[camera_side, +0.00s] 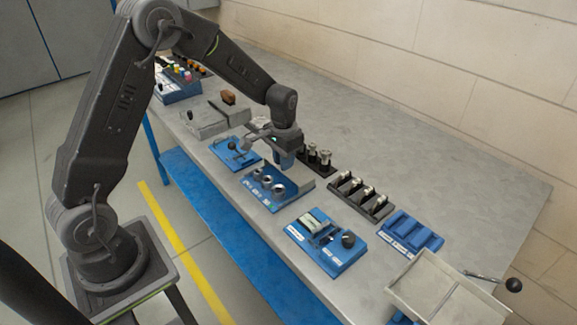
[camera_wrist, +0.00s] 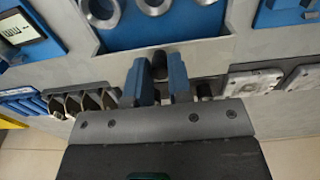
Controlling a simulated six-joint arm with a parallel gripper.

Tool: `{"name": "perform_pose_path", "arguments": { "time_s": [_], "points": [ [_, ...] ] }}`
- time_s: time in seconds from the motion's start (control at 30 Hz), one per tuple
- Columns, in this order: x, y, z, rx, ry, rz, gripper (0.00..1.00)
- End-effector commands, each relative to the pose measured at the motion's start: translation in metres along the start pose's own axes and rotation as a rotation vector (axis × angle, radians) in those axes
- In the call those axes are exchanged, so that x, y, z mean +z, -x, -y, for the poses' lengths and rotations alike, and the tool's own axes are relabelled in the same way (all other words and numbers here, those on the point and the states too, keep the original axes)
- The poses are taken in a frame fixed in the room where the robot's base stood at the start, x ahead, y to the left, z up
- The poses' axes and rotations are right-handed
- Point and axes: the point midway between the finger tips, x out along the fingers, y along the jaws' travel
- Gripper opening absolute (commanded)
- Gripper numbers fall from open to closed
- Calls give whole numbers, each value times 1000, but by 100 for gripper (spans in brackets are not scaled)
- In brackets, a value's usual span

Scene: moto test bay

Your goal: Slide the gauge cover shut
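The gauge unit is a blue panel (camera_side: 326,242) near the table's front edge, with a pale gauge window (camera_side: 313,220) and a round black knob (camera_side: 348,239). Part of it shows at the upper left in the wrist view, with a white scale face (camera_wrist: 18,32) uncovered. I cannot clearly make out the cover's edges. My gripper (camera_side: 285,162) is well away from the gauge unit, above the rear of the blue three-ring panel. In the wrist view its two blue fingers (camera_wrist: 159,80) stand apart with a narrow gap, and I see nothing gripped.
A grey tray with a lever (camera_side: 444,291) stands at the right.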

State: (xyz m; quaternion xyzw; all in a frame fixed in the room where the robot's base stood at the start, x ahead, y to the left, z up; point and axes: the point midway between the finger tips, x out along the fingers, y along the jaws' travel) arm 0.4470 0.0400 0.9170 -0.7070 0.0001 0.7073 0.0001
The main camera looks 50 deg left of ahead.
Motion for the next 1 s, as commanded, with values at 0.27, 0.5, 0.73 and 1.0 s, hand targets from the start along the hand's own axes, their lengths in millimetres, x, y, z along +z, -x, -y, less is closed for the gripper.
{"name": "perform_pose_path", "arguments": {
  "time_s": [0.27, 0.5, 0.73, 1.0],
  "points": [
    [6, 1, 0, 0, 0, -1, 6],
    [22, 1, 0, 0, 1, -1, 6],
    [37, 1, 0, 0, 0, -2, 6],
    [55, 1, 0, 1, 0, -1, 6]
  ]
}}
